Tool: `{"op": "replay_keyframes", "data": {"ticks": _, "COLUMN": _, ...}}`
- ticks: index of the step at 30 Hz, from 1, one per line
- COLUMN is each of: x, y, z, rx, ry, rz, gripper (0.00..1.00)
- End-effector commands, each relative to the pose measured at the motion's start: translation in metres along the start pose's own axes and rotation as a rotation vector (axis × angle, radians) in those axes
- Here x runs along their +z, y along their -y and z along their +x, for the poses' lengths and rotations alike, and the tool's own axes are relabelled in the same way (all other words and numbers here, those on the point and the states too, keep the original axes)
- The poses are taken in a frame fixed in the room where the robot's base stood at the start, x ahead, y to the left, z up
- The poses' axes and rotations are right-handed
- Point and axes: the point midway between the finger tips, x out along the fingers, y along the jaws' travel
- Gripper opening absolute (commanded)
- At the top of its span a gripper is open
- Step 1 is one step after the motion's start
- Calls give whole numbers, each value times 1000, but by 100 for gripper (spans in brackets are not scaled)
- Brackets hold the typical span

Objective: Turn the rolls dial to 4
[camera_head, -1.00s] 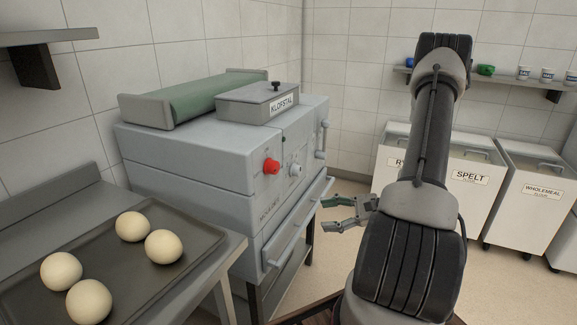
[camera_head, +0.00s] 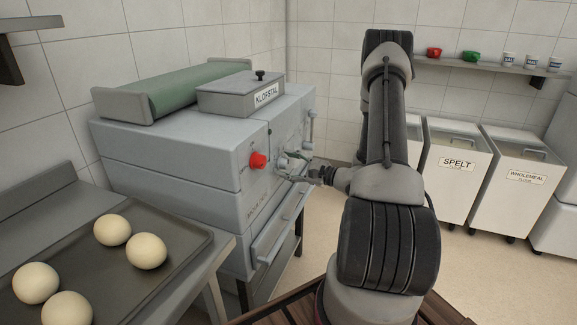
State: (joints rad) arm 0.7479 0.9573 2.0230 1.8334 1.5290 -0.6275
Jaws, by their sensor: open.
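The grey machine (camera_head: 180,165) has a red dial (camera_head: 258,160) on its front, and a pale grey dial (camera_head: 284,162) just right of it. The small markings are too small to read, so I cannot tell which dial is for rolls or where either points. My gripper (camera_head: 286,168) is open at the pale grey dial, its fingers partly hiding it. I cannot tell whether the fingers touch the dial.
A handle bar (camera_head: 280,228) runs along the machine's lower front, below my gripper. A tray (camera_head: 165,265) with several dough balls lies at left. Flour bins (camera_head: 455,185) stand at right. The floor between is clear.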

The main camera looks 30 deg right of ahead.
Motion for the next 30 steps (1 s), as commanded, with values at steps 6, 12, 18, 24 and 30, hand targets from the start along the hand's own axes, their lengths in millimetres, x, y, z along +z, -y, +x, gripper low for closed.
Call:
{"op": "replay_keyframes", "data": {"ticks": 6, "x": 0, "y": 0, "z": 2, "rx": 0, "ry": 0, "rz": 0, "gripper": 58}}
{"op": "replay_keyframes", "data": {"ticks": 12, "x": 0, "y": 0, "z": 2, "rx": 0, "ry": 0, "rz": 1, "gripper": 31}}
{"op": "replay_keyframes", "data": {"ticks": 18, "x": 0, "y": 0, "z": 2, "rx": 0, "ry": 0, "rz": 0, "gripper": 12}}
{"op": "replay_keyframes", "data": {"ticks": 24, "x": 0, "y": 0, "z": 2, "rx": 1, "ry": 0, "rz": 10, "gripper": 12}}
{"op": "replay_keyframes", "data": {"ticks": 30, "x": 1, "y": 0, "z": 2, "rx": 6, "ry": -5, "rz": 76, "gripper": 12}}
